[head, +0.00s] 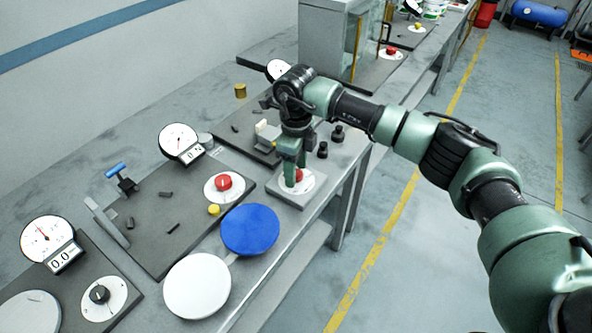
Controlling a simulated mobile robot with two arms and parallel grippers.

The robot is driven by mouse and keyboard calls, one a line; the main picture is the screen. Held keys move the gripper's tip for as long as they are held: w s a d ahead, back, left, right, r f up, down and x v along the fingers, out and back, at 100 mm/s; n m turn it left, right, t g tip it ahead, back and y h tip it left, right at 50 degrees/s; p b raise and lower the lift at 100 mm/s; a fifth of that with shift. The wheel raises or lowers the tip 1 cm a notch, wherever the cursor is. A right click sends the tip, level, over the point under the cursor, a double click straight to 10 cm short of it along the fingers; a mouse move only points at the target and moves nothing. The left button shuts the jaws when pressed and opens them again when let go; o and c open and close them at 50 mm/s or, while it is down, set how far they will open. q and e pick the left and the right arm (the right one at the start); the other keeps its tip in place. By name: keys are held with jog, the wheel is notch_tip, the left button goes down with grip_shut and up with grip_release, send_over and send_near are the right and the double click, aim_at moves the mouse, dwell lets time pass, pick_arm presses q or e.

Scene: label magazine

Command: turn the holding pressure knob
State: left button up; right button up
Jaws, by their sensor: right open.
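My right arm comes in from the right, and my right gripper (293,178) points down, open, at a red knob (299,175). This knob sits on a round white dial on a small grey box (297,193) near the bench's front edge. The fingers partly hide the knob; I cannot tell whether they touch it. Another red knob (223,183) on a white dial is on the dark plate to the left, and a black knob (99,294) is at lower left. No readable label shows which is the holding pressure knob. My left gripper is not in view.
Gauges (178,141) stand along the back of the bench (262,211). A blue disc (249,230) and a white disc (197,286) lie in front of the dark plate (150,230). Small black weights (322,150) stand right of the gripper. The floor aisle at right is clear.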

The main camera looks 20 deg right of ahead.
notch_tip(320, 180, up, 7)
jog(key=shift+r+b, duration=0.1)
jog(key=shift+b, duration=0.8)
